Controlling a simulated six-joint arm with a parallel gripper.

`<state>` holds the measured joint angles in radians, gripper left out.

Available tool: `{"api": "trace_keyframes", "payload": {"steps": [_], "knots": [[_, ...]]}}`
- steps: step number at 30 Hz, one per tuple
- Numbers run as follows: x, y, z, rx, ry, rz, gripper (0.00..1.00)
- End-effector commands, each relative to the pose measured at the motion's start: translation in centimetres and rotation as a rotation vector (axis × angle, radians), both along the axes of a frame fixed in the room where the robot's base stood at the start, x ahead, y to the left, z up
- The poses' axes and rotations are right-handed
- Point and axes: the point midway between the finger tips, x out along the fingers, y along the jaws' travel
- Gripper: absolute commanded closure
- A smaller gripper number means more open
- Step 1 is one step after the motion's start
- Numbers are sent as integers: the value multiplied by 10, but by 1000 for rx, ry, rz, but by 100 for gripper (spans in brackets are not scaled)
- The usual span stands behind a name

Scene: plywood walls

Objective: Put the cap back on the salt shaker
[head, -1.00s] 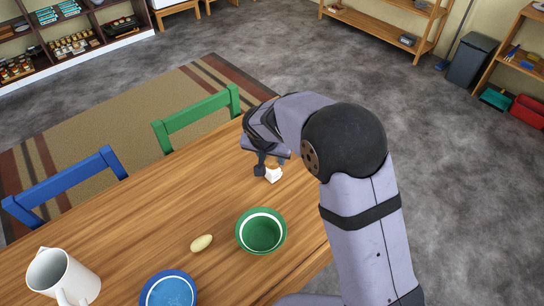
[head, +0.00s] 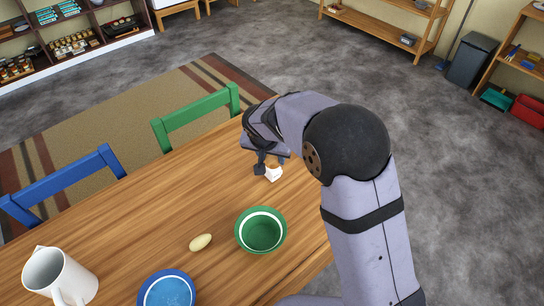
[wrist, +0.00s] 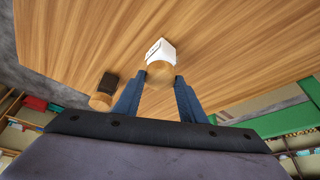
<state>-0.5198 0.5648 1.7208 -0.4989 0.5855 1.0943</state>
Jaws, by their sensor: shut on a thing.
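The white salt shaker (wrist: 160,49) stands on the wooden table in the wrist view, just beyond my fingertips. It also shows small in the head view (head: 274,175), partly hidden by my gripper. A round tan wooden cap (wrist: 159,72) is between the two fingers of my gripper (wrist: 159,80), which is shut on it. The cap lines up with the top of the white shaker and overlaps it in the picture. I cannot tell whether it is fully seated. In the head view my gripper (head: 266,168) is low over the table's far right part.
A black shaker with a wooden top (wrist: 106,87) stands close beside my gripper in the wrist view. A green bowl (head: 240,232), a yellowish oval item (head: 201,242), a blue bowl (head: 145,288) and a white mug (head: 62,277) are nearer. Green (head: 198,112) and blue (head: 62,185) chairs line the far edge.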

Motion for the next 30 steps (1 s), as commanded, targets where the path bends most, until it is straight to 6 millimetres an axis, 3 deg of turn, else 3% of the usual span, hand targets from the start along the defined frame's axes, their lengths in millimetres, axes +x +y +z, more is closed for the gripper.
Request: {"api": "trace_keyframes", "payload": {"steps": [24, 25, 27, 30], "knots": [[0, 0, -1, 0, 0, -1, 84], [0, 0, -1, 0, 0, -1, 61], [0, 0, -1, 0, 0, -1, 44], [0, 0, -1, 0, 0, -1, 41]]}}
